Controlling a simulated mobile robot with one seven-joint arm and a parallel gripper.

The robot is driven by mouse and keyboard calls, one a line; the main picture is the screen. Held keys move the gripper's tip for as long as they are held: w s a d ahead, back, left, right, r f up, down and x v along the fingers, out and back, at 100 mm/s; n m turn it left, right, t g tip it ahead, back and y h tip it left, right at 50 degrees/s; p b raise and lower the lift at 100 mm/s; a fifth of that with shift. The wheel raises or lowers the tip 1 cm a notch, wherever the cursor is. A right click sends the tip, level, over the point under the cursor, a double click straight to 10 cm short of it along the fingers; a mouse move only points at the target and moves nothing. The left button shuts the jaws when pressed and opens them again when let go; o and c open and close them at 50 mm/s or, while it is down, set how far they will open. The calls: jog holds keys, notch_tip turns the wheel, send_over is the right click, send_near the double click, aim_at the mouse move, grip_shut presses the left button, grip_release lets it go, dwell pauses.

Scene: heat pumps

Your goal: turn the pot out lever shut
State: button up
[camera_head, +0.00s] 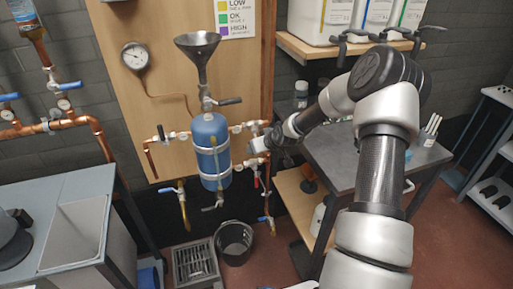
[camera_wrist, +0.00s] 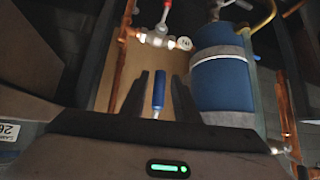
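The blue pot (camera_head: 210,150), with pale bands and a funnel (camera_head: 198,52) on top, hangs on the wooden board. It fills the right of the wrist view (camera_wrist: 222,80), which looks upside down. My gripper (camera_head: 262,145) is right of the pot in the head view. In the wrist view my gripper (camera_wrist: 158,88) is open, with a blue lever handle (camera_wrist: 158,90) between its fingers and gaps on both sides. A red lever (camera_wrist: 166,10) is on a tagged valve (camera_wrist: 158,38) beyond. No tag names the pot out lever legibly; the head view hides the blue handle.
Copper pipes (camera_wrist: 122,60) run close beside the gripper. A grey table (camera_head: 350,150) stands right of the pot, below a shelf (camera_head: 300,47) with containers. A bucket (camera_head: 233,243) and floor drain (camera_head: 195,262) are below. A grey cabinet (camera_head: 60,215) stands left.

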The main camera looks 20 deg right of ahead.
jog(key=shift+r, duration=0.1)
jog(key=shift+s+d+r, duration=0.15)
jog(key=shift+s+r, duration=0.1)
jog(key=p+v, duration=0.4)
jog(key=v, duration=1.2)
jog(key=shift+s+r, duration=0.2)
jog(key=shift+s, duration=0.05)
